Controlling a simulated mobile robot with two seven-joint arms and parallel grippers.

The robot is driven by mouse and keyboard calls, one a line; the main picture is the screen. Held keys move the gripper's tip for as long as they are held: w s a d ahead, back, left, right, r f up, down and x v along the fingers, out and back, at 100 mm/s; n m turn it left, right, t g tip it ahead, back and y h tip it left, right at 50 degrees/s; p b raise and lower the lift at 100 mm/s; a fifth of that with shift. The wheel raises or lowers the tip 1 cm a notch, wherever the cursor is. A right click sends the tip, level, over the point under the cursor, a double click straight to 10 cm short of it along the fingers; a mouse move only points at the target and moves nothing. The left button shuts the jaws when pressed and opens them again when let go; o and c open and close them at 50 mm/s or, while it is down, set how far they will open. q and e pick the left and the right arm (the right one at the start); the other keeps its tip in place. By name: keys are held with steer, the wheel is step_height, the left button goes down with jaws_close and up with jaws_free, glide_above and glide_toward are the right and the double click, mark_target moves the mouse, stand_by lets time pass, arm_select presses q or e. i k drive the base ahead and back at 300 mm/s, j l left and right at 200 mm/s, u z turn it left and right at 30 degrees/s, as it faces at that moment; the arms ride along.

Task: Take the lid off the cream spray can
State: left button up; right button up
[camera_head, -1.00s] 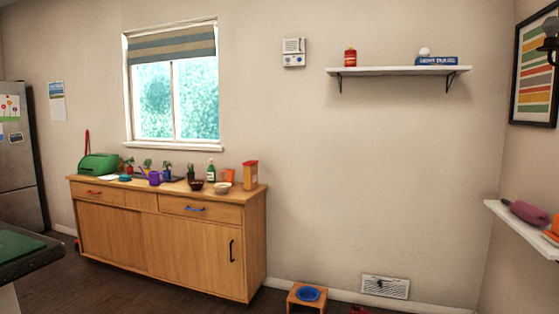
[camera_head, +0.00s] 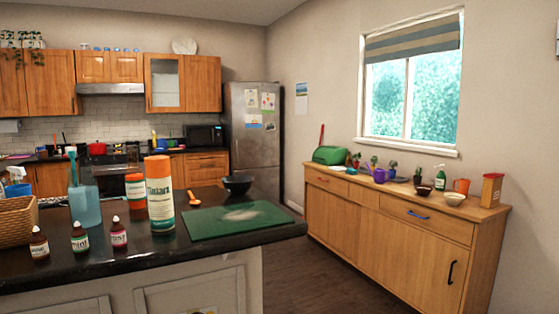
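A tall cream-white can (camera_head: 160,200) with orange and green bands and large lettering stands upright on the dark island counter at the left. It looks like the spray can. Its orange top, which seems to be the lid (camera_head: 157,166), sits on it. A shorter orange-and-white container (camera_head: 134,191) stands just behind it to the left. Neither of my grippers is in view.
A green board (camera_head: 238,222) lies right of the can, with an orange spoon (camera_head: 192,199) and a dark bowl (camera_head: 237,185) behind it. Small dropper bottles (camera_head: 80,238), a blue tumbler (camera_head: 85,206) and a wicker basket (camera_head: 16,222) stand left. Floor (camera_head: 325,275) is clear between island and sideboard (camera_head: 400,235).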

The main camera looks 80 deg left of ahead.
mark_target(156, 167)
steer(key=u, duration=1.3)
